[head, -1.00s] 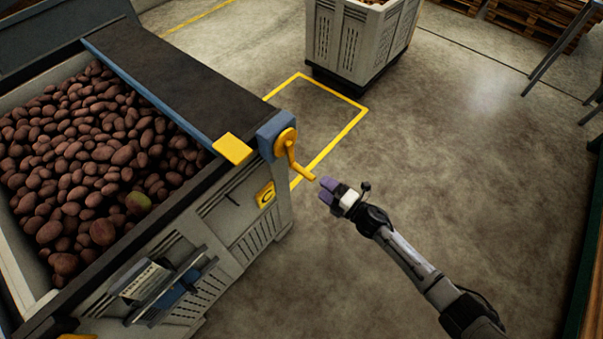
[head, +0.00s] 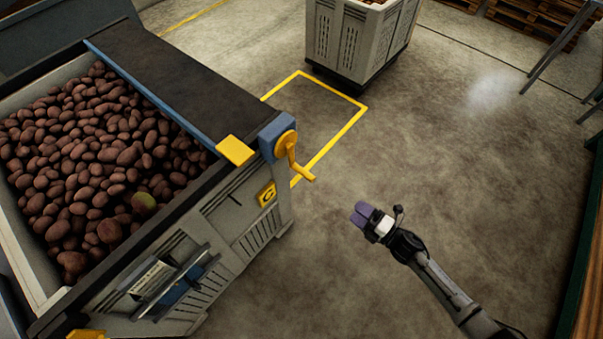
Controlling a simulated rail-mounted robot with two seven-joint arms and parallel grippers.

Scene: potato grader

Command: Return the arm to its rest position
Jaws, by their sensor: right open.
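My right gripper (head: 362,214) is at the lower right of the head view, with purple fingertips pointing up and left. It is open and holds nothing. My right arm comes in from the lower right corner. The gripper is over bare floor, clear of the yellow crank handle (head: 299,170) on the grader's corner. My left gripper is not in view.
A grey bin (head: 262,233) full of potatoes (head: 85,150) fills the left, with a dark belt (head: 170,75) along its far side. Another grey bin (head: 358,40) stands at the back. Wooden pallets (head: 530,20) lie at the back right. The floor around my right gripper is clear.

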